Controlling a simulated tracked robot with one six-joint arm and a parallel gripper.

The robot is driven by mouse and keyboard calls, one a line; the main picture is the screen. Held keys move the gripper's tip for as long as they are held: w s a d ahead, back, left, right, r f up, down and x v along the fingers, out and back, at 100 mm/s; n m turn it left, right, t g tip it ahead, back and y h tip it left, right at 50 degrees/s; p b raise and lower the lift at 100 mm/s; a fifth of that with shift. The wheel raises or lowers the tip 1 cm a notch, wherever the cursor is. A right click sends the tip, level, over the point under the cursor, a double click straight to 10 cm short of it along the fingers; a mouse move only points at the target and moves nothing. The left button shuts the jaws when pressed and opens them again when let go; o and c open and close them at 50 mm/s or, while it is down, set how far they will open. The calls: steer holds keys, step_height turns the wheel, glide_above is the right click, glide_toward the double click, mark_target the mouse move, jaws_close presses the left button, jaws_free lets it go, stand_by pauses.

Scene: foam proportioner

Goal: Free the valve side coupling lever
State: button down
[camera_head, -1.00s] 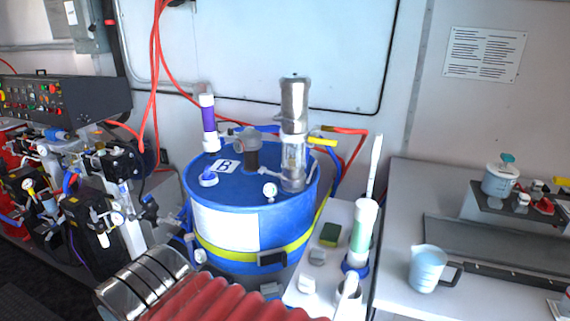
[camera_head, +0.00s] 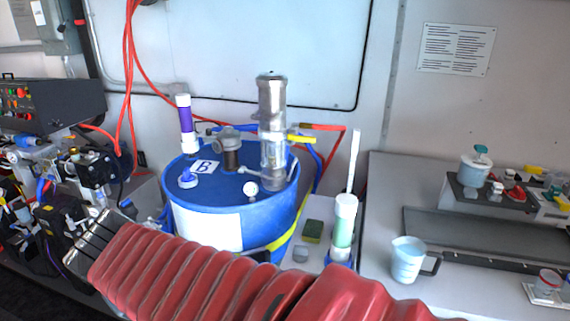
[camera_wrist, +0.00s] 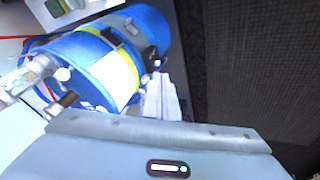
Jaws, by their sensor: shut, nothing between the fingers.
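The blue drum (camera_head: 205,215) stands left of centre in the head view, with a metal pump tube (camera_head: 271,120) upright on its lid. A yellow handle (camera_head: 300,139) sticks out right of the tube, near red and blue hoses. Valves and fittings (camera_head: 95,165) crowd the left side. I cannot tell which part is the valve side coupling lever. My gripper (camera_wrist: 161,80) shows in the wrist view as pale fingers held together, empty. They appear below the drum (camera_wrist: 98,68), which lies sideways in that view; contact cannot be judged. The head view does not show the fingertips.
A control panel (camera_head: 55,108) stands at the left. A jug (camera_head: 407,260) sits on the right bench. A green-filled tube (camera_head: 343,228) and a sponge (camera_head: 313,231) stand right of the drum. My red bellows-covered arm hides the drum's lower front. Dark floor (camera_wrist: 250,70) fills the wrist view's right.

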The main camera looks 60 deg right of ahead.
steer(key=w+d+r+m+g+h, duration=0.1)
steer(key=d+g+h, duration=0.25)
steer(key=d, duration=1.15)
steer(key=w+d+r+m+g+h, duration=0.15)
steer(key=d+h, duration=0.35)
steer(key=d, duration=0.9)
steer(key=h, duration=0.4)
glide_toward(292, 170)
steer(key=shift+n, duration=0.45)
steer(key=a+r, duration=0.1)
steer(key=r, duration=0.1)
steer(key=w+a+r, duration=0.1)
steer(key=a+r, duration=0.1)
steer(key=shift+w+a+r, duration=0.1)
steer(key=shift+a+r, duration=0.1)
steer(key=shift+r, duration=0.1)
steer(key=shift+s+d+f, duration=0.1)
steer(key=shift+s+d, duration=0.05)
steer(key=shift+d, duration=1.5)
steer(key=shift+s+d+f, duration=0.1)
steer(key=shift+d+f, duration=0.05)
steer(key=shift+d, duration=1.5)
steer(key=shift+s+d+f, duration=0.1)
steer(key=shift+s+d, duration=0.05)
steer(key=shift+d, duration=1.5)
steer(key=shift+s, duration=0.1)
